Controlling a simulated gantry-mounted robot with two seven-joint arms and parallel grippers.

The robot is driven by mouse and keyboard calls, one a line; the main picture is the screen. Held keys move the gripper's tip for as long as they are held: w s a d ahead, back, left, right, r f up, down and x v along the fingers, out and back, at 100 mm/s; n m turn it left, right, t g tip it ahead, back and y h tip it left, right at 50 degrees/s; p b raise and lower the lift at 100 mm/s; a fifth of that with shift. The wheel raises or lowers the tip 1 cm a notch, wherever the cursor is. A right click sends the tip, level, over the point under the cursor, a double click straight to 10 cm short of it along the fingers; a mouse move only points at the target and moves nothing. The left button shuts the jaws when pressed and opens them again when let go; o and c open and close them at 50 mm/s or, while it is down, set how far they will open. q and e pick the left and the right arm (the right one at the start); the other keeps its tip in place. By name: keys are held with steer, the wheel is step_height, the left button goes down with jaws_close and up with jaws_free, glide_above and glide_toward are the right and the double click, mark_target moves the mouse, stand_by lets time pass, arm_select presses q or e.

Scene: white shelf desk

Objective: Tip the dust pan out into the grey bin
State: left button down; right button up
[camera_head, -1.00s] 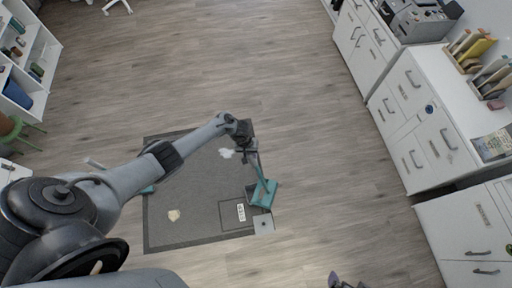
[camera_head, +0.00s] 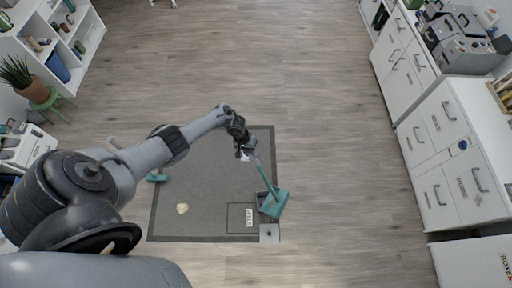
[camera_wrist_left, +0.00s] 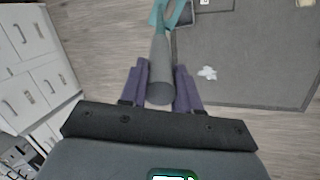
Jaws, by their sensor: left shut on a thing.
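My left gripper (camera_head: 246,153) is shut on the grey handle (camera_wrist_left: 159,72) of the teal dust pan (camera_head: 274,204). The handle slants down from my fingers in the head view, and the pan is at its lower end, by the right edge of the dark mat. In the left wrist view the teal part (camera_wrist_left: 178,14) is cut off by the top edge. I cannot tell whether the pan touches the floor or holds anything. Just left of it is a dark grey square with a white label (camera_head: 249,217); I cannot tell whether this is the bin. My right gripper is not in view.
A small light-grey square piece (camera_head: 269,236) is at the mat's corner. A pale yellowish scrap (camera_head: 182,208) and a white scrap (camera_wrist_left: 207,73) lie on the mat (camera_head: 200,228). Another teal item (camera_head: 157,178) is at its left edge. White drawer cabinets (camera_head: 440,150) stand right; wood floor between is clear.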

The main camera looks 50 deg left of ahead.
arm_select(q)
steer(key=s+a+b, duration=0.2)
steer(key=a+b, duration=0.1)
steer(key=a, duration=0.2)
steer(key=shift+a+f+h, duration=0.3)
steer(key=shift+f+h, duration=0.1)
steer(key=shift+f, duration=0.05)
steer(key=shift+s, duration=0.1)
steer(key=shift+a+f+b, duration=0.1)
steer(key=shift+a+b, duration=0.05)
steer(key=shift+b, duration=0.2)
steer(key=shift+t+h, duration=0.4)
steer(key=a+b, duration=0.1)
steer(key=s+a+b, duration=0.1)
steer(key=a+f+b, duration=0.1)
steer(key=b, duration=0.1)
steer(key=shift+s+a+f, duration=0.1)
steer(key=shift+s+a, duration=0.25)
steer(key=shift+a, duration=0.05)
steer(key=shift+a, duration=0.1)
stand_by(0.5)
stand_by(0.7)
